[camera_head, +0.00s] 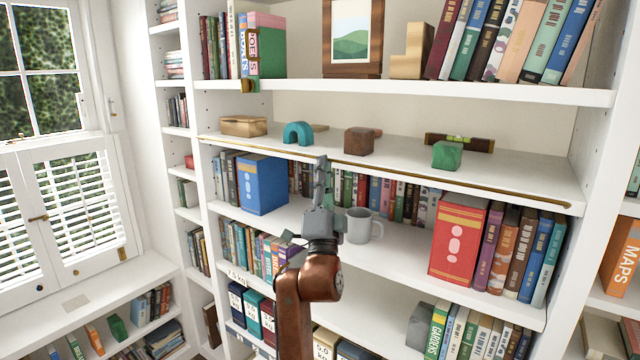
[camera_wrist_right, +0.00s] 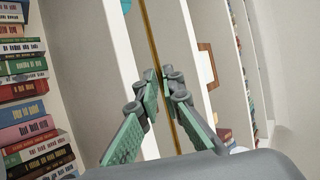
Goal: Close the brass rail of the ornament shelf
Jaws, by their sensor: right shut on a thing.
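The brass rail (camera_head: 450,182) is a thin gold bar running along the front edge of the ornament shelf (camera_head: 520,167), from its left end to near the right upright. In the right wrist view the rail (camera_wrist_right: 150,45) runs up and down between my fingertips. My right gripper (camera_head: 320,165) reaches up from below to the rail, left of its middle. Its green-padded fingers (camera_wrist_right: 163,78) are closed on the rail in the right wrist view. My fingers hide a short stretch of the rail. My left gripper is not in view.
On the shelf stand a wooden box (camera_head: 243,126), a teal arch (camera_head: 298,133), a brown block (camera_head: 359,141), a green block (camera_head: 447,155) and a level (camera_head: 470,142). Below are a grey mug (camera_head: 358,226), a blue box (camera_head: 262,184) and a red box (camera_head: 458,240).

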